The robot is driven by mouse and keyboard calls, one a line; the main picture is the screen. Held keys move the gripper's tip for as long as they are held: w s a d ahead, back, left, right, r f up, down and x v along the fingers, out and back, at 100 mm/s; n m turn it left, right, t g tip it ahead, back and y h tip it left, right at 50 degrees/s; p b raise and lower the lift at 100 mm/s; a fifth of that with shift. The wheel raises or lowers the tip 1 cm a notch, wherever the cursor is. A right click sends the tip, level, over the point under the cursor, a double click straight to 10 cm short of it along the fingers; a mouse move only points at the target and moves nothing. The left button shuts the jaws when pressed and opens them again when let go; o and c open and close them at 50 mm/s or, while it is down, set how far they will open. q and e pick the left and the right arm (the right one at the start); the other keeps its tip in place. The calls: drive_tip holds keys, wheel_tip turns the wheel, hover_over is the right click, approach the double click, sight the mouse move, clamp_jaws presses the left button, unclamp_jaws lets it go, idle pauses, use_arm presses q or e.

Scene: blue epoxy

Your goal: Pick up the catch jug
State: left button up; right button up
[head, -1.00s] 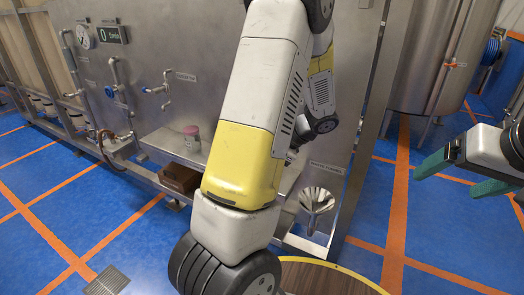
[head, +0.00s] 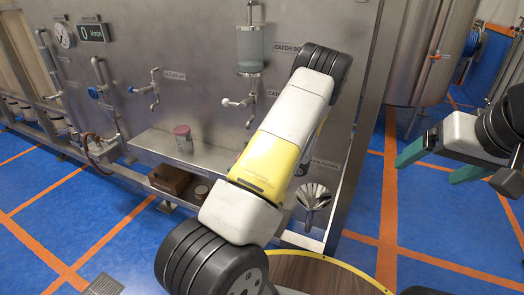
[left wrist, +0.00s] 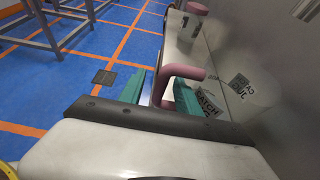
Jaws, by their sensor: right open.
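In the left wrist view a pink handle (left wrist: 183,70) stands out from a pale, clear-looking body, the catch jug (left wrist: 226,112), lettered with a partly readable "CATCH" label. My left gripper (left wrist: 160,92) has its teal fingers apart, one on each side of the handle. I cannot tell whether a finger touches it. In the head view my left arm hides the jug and the left gripper. My right gripper (head: 440,163) is open and empty at the right, away from the steel panel.
A pink-lidded jar (head: 184,140) stands on the steel ledge (head: 150,143), left of my arm. A brown box (head: 171,180) sits below. Taps and a clear cylinder (head: 250,47) are on the panel. A steel funnel (head: 313,195) is right of my arm.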

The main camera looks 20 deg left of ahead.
use_arm(q)
drive_tip(key=x, duration=0.3)
drive_tip(key=shift+a+f, duration=0.1)
drive_tip(key=shift+f, duration=0.05)
clamp_jaws()
drive_tip(key=shift+w, duration=0.1)
idle(1.1)
